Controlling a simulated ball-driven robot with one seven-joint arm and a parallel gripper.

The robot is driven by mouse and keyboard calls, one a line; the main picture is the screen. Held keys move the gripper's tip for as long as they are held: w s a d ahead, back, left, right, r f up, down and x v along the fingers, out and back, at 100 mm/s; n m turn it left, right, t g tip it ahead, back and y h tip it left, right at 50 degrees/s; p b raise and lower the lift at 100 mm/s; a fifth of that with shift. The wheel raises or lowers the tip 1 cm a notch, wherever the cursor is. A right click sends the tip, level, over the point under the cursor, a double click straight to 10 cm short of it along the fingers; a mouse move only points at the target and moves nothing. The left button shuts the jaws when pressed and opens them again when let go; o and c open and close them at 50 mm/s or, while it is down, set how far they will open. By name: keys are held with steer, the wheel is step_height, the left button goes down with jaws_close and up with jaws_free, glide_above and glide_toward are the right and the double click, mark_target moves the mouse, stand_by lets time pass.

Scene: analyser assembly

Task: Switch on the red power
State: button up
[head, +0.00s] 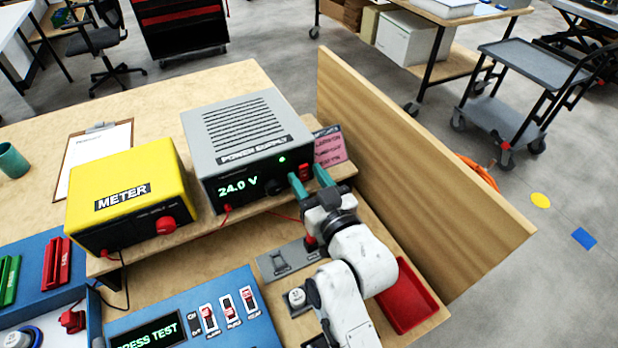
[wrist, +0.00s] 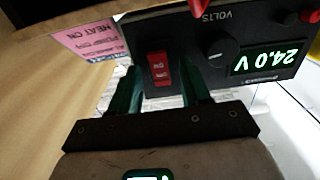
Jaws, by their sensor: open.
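The grey power supply (head: 230,140) stands on the raised shelf, its display lit at 24.0 V and a green lamp lit on its front. Its red rocker switch (wrist: 158,68) shows in the wrist view, upside down, left of the black knob (wrist: 217,52). My gripper (head: 308,178) is open and empty at the right end of the supply's front. In the wrist view its teal fingers (wrist: 162,85) lie either side of the switch's line; I cannot tell whether they touch the panel.
A yellow meter (head: 128,190) stands left of the supply. A blue panel (head: 190,310) below reads PRESS TEST and has three red-and-white switches (head: 228,309). A pink note (head: 330,147) stands beside the supply. A wooden side wall (head: 410,170) and a red tray (head: 408,300) are on the right.

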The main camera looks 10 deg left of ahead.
steer(key=shift+c, duration=0.5)
jaws_close()
steer(key=shift+f, duration=0.1)
steer(key=b, duration=0.4)
steer(key=shift+f+t+y, duration=0.3)
steer(key=shift+t, duration=0.1)
steer(key=shift+b, duration=0.5)
steer(key=t+b, duration=0.1)
steer(key=b, duration=0.2)
steer(key=shift+f+y, duration=0.1)
steer(key=shift+y, duration=0.2)
steer(key=shift+r+b, duration=0.2)
steer(key=shift+b, duration=0.5)
